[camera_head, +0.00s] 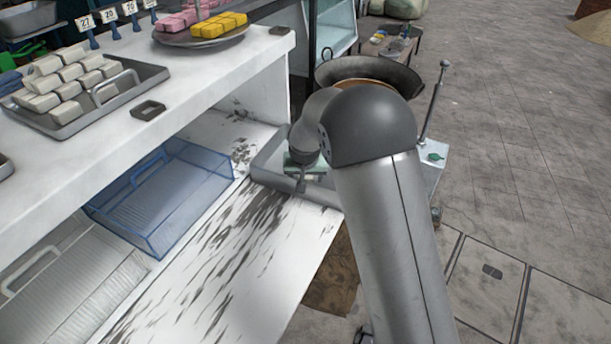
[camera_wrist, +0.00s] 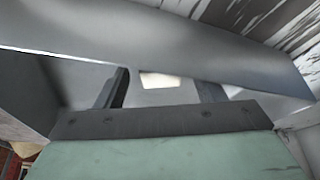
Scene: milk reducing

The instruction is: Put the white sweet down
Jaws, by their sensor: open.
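My gripper (camera_head: 301,184) reaches down into a grey metal bin (camera_head: 265,168) at the far end of the lower counter. In the wrist view my gripper (camera_wrist: 163,90) has its two dark fingers spread apart. A small white sweet (camera_wrist: 160,80) shows between the fingers, apart from both, and seems to lie on the floor of the bin. The bin wall (camera_wrist: 230,62) crosses the wrist view in front of it. The sweet cannot be made out in the head view. More white sweets (camera_head: 68,76) sit in a grey tray (camera_head: 90,110) on the upper counter.
A blue clear bin (camera_head: 160,205) and a pale bin (camera_head: 75,290) stand on the lower shelf. Pink and yellow sweets (camera_head: 218,25) lie on a round plate on the upper counter. A large dark pan (camera_head: 370,72) stands behind my arm. The stained lower counter (camera_head: 250,265) is clear.

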